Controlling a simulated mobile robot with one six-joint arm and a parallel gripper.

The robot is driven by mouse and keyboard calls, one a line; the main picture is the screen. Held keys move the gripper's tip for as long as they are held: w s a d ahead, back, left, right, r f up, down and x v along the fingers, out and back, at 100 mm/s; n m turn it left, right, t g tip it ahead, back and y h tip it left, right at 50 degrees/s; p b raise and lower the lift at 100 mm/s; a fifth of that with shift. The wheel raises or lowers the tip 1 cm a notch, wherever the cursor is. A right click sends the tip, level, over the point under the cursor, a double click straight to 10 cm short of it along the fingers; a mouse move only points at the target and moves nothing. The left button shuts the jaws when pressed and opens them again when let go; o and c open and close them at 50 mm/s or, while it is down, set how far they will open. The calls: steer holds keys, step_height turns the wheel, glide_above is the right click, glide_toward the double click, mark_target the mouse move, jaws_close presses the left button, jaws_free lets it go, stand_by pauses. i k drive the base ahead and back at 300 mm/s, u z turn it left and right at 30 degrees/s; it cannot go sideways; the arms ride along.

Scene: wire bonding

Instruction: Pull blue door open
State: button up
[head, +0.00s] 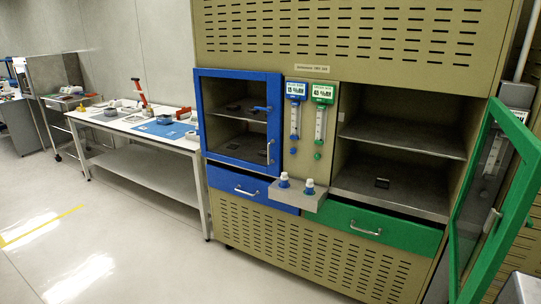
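The blue door (276,118) is a blue frame with a clear pane on the left compartment of the tan cabinet. It looks shut or nearly so; I cannot tell if there is a small gap at its right edge. A metal handle (270,151) stands upright on its lower right side. Two shelf levels with small dark items show through the pane. My gripper is not in view.
The green door (513,125) stands wide open at the right. A blue drawer (232,186) and a green drawer (400,237) sit below the compartments. A small ledge (297,197) with two white-capped bottles juts out right of the blue door. Floor (120,235) at left is clear.

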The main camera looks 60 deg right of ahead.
mark_target(274, 80)
steer(key=u, duration=0.05)
steer(key=i, duration=1)
steer(key=z, duration=0.05)
